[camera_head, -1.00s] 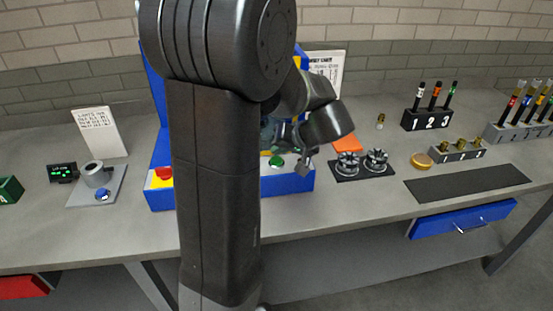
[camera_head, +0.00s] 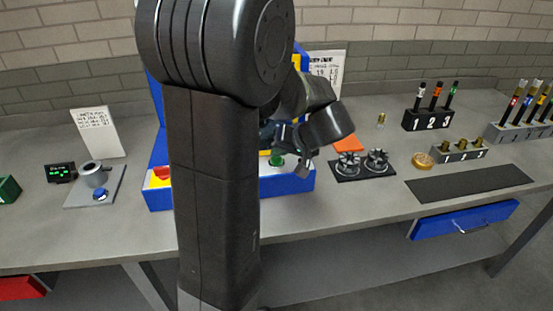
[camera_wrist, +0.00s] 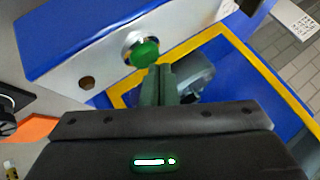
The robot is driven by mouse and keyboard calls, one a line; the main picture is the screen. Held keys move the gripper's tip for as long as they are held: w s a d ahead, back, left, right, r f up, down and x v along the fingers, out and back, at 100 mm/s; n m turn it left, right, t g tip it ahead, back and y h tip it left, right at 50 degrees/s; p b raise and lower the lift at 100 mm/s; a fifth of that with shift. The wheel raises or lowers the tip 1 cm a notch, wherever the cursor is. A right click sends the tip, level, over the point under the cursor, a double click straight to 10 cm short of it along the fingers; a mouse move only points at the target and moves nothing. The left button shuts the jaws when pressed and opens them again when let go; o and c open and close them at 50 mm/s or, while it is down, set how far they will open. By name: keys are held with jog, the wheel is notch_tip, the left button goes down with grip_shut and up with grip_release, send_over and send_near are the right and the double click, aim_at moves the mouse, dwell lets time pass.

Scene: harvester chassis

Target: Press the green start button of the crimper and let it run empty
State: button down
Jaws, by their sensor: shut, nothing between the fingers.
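The crimper is a blue machine with a white-grey front panel, and my arm hides much of it in the head view. Its blue base (camera_head: 290,186) shows beside my arm. The green start button (camera_head: 277,160) is on this base; in the wrist view the green button (camera_wrist: 145,52) is a round cap on a silver collar. My gripper (camera_wrist: 158,70) is shut and empty, its fingertips right at the button's lower edge in the wrist view. I cannot tell whether they touch it. In the head view my gripper (camera_head: 279,152) is just above the button.
A red button on a yellow plate (camera_head: 158,180) is at the crimper's left. Two dark gear-like parts (camera_head: 362,163) stand on a black mat to the right. A dark mat (camera_head: 470,184) lies clear at the right.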

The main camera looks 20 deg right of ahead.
aim_at(279, 161)
jog(key=shift+f+b, duration=0.45)
jog(key=shift+b, duration=0.1)
dwell(0.4)
jog(key=shift+r, duration=0.1)
jog(key=shift+r+p, duration=0.35)
jog(key=shift+r, duration=0.45)
jog(key=shift+r+p, duration=1.3)
jog(key=shift+r, duration=1.2)
